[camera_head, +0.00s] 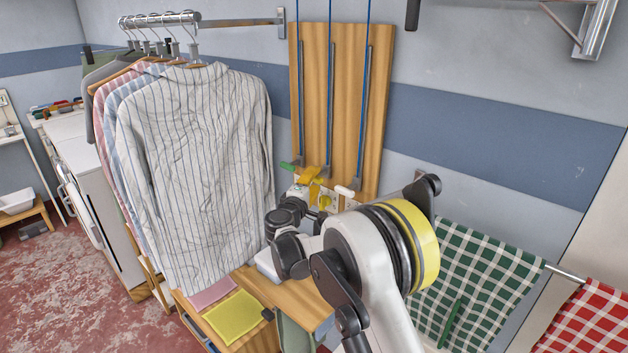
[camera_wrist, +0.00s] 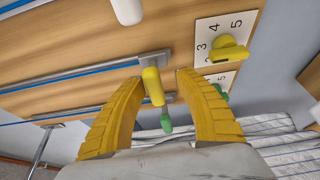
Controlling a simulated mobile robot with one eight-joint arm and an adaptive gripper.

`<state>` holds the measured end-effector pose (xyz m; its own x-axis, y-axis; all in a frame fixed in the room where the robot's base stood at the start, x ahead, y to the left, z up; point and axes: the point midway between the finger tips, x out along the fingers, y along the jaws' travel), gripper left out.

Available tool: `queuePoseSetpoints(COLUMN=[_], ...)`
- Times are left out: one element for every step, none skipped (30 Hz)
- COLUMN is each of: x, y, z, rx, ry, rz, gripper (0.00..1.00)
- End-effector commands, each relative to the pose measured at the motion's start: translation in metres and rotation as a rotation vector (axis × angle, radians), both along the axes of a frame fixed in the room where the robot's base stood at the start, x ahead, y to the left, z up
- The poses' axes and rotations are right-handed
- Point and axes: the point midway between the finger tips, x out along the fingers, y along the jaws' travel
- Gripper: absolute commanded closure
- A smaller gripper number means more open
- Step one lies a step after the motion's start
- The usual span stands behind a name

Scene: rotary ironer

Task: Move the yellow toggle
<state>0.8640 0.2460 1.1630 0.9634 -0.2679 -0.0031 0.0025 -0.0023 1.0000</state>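The yellow toggle (camera_wrist: 153,86) shows in the wrist view as a short rounded handle at the lower end of the middle metal rail on the wooden board. My gripper (camera_wrist: 159,74) has its two ribbed yellow fingers apart, one on each side of the toggle. The toggle is nearer the left finger; a gap shows on the right. I cannot tell whether the left finger touches it. In the head view my gripper (camera_head: 312,180) is at the board's lower edge, where its yellow fingers and the toggle are hard to tell apart.
A green toggle (camera_head: 290,166) and a white toggle (camera_head: 345,191) flank it on neighbouring rails. A numbered plate (camera_wrist: 210,33) with a yellow knob (camera_wrist: 232,48) is close to the right finger. Striped shirts (camera_head: 195,160) hang left of the board.

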Motion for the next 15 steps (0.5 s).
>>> queuePoseSetpoints(x=[0.0, 0.0, 0.0, 0.0, 0.0, 0.0, -0.001, -0.003, -0.006, -0.009, -0.013, -0.019, -0.025, -0.032, -0.041], y=[0.0, 0.0, 0.0, 0.001, 0.001, 0.001, 0.001, 0.002, 0.003, 0.004, 0.005, 0.007, 0.009, 0.01, 0.013], z=[0.0, 0.001, 0.001, 0.001, 0.001, 0.001, 0.001, 0.001, 0.001, 0.001, 0.001, 0.002, 0.002, 0.001, 0.002], rx=[0.0, -0.001, -0.001, -0.001, -0.001, -0.001, -0.001, -0.001, -0.001, -0.001, -0.001, -0.001, -0.001, -0.001, -0.001], ry=[0.0, -0.001, -0.001, -0.001, -0.001, -0.001, -0.001, -0.001, -0.001, -0.001, -0.001, -0.001, -0.001, -0.001, -0.001], rz=[0.0, 0.001, 0.001, 0.001, 0.001, 0.001, 0.001, 0.001, 0.002, 0.002, 0.002, 0.003, 0.004, 0.004, 0.003], gripper=[0.6, 0.6, 0.6, 0.6, 0.6, 0.6, 0.6, 0.6, 0.6, 0.6, 0.6, 0.6, 0.6, 0.6, 0.6])
